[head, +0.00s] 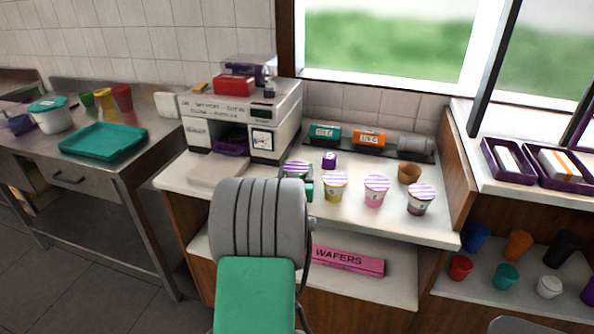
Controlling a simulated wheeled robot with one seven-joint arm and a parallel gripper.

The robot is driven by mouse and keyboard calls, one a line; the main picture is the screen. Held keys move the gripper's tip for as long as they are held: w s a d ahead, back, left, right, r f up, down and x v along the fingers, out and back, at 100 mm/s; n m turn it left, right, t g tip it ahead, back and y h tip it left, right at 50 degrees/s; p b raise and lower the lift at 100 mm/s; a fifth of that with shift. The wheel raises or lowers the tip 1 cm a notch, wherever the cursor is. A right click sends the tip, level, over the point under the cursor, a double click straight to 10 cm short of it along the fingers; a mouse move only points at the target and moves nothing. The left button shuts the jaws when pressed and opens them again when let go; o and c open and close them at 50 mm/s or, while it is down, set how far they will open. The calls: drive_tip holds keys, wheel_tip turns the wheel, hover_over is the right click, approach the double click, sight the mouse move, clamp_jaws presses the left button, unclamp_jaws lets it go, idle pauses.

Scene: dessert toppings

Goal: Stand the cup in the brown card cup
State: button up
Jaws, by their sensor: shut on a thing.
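A small cup with a purple-and-white striped lid (297,168) shows just beyond my arm, its lower part hidden. My gripper (305,184) is mostly hidden behind my grey arm link; a green part of it shows beside this cup, and it appears shut on it. The brown card cup (409,172) stands open and upright at the back right of the white counter, apart from my gripper. Similar lidded cups stand in a row to the right: yellow (335,187), pink (376,191) and dark brown (420,199).
Teal (324,134) and orange (369,137) labelled containers lie along the wall. A white machine (241,119) stands at the left. A pink wafers box (347,261) lies on the shelf below.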

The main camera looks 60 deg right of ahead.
drive_tip(key=shift+f+b, duration=0.25)
drive_tip(key=shift+b, duration=0.15)
drive_tip(key=o, duration=1.7)
drive_tip(key=shift+c, duration=0.2)
drive_tip(key=shift+r+p, duration=0.15)
drive_tip(key=shift+p, duration=0.25)
